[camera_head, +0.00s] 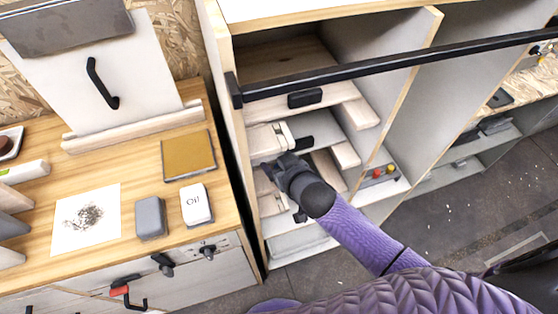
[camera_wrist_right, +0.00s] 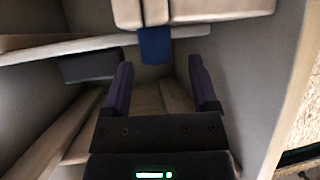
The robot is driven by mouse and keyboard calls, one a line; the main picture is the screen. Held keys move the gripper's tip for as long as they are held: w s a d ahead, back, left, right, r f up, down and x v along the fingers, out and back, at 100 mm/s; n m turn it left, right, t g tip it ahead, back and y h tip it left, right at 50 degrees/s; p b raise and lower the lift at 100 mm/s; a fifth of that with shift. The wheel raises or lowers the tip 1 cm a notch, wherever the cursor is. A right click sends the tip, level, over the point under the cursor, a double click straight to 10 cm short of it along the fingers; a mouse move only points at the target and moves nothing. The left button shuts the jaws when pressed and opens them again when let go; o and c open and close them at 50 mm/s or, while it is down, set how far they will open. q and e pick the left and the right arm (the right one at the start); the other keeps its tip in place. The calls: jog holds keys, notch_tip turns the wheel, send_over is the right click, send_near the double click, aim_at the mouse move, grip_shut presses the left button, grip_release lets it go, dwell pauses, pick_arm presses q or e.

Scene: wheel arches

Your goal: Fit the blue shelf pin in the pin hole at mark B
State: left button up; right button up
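My right gripper (camera_wrist_right: 160,63) is open in the right wrist view, its two purple fingers apart with nothing between them. A blue block-like piece (camera_wrist_right: 155,45) shows just beyond the fingertips, below pale blocks; I cannot tell whether it is the blue shelf pin. In the head view my right gripper (camera_head: 272,168) reaches into the open cabinet, beside the pale blocks (camera_head: 266,137); its wrist hides part of the shelf. I cannot make out the pin hole or mark B in either view. My left gripper is not in view.
A black rail (camera_head: 390,62) crosses in front of the cabinet. Wooden shelf boards (camera_head: 345,154) and an upright panel (camera_head: 415,85) bound the space. Small red and yellow items (camera_head: 384,171) sit on the right. A wooden worktop (camera_head: 118,165) stands left.

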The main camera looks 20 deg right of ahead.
jog(key=p+v, duration=0.3)
jog(key=v, duration=0.7)
jog(key=shift+a, duration=0.1)
jog(key=shift+f, duration=0.15)
